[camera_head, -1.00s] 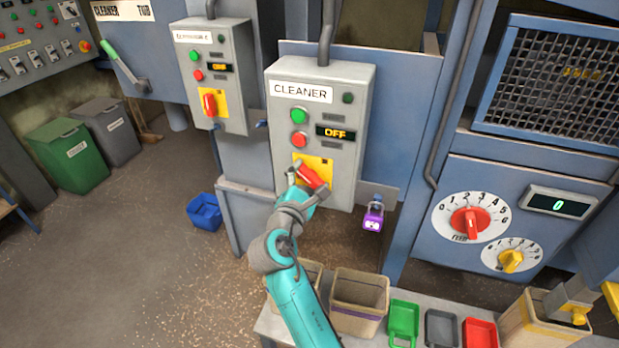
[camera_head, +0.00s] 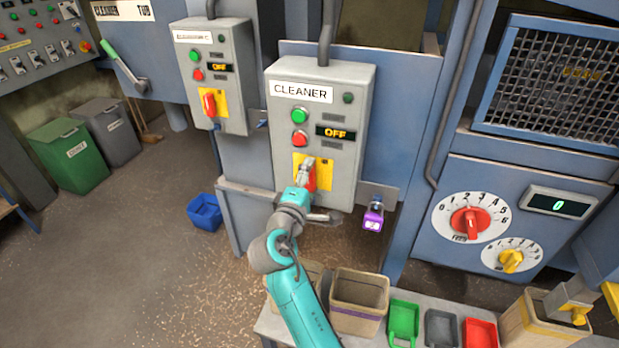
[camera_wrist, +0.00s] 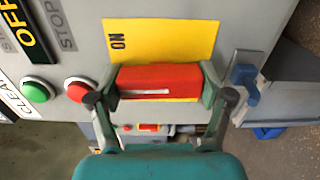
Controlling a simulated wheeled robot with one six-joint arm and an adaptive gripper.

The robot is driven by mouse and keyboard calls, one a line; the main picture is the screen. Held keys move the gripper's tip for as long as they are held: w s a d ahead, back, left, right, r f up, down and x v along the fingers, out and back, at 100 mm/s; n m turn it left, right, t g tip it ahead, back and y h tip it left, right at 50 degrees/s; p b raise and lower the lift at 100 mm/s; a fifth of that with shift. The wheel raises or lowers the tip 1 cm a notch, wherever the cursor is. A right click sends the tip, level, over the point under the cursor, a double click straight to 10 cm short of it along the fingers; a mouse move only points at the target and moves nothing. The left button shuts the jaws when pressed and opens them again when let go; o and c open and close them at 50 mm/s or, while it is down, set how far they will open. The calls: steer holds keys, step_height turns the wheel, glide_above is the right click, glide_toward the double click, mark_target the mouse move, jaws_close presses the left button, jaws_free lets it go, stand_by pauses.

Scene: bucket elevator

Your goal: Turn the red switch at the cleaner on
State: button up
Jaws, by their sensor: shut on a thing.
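The cleaner box (camera_head: 340,90) is a grey panel labelled CLEANER, with a green button (camera_head: 299,116), a red button (camera_head: 299,138) and a display (camera_head: 336,132) reading OFF. Below them, the red switch (camera_head: 312,180) sits on a yellow plate (camera_head: 325,170), its handle now near upright. In the wrist view the red switch (camera_wrist: 160,82) lies between my two fingers, and the yellow plate (camera_wrist: 175,40) shows ON. My gripper (camera_wrist: 158,90) is shut on the switch handle, one finger at each end. In the head view my gripper (camera_head: 306,178) partly hides the switch.
A similar box (camera_head: 228,50) with its own red switch (camera_head: 209,104) stands to the left. A purple padlock (camera_head: 373,219) hangs right of the cleaner box's lower corner. Bins (camera_head: 360,290) and coloured trays stand below on a bench.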

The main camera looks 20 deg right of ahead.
steer(key=shift+m, duration=0.4)
steer(key=o, duration=1.1)
steer(key=v, duration=1.2)
steer(key=shift+f, duration=0.1)
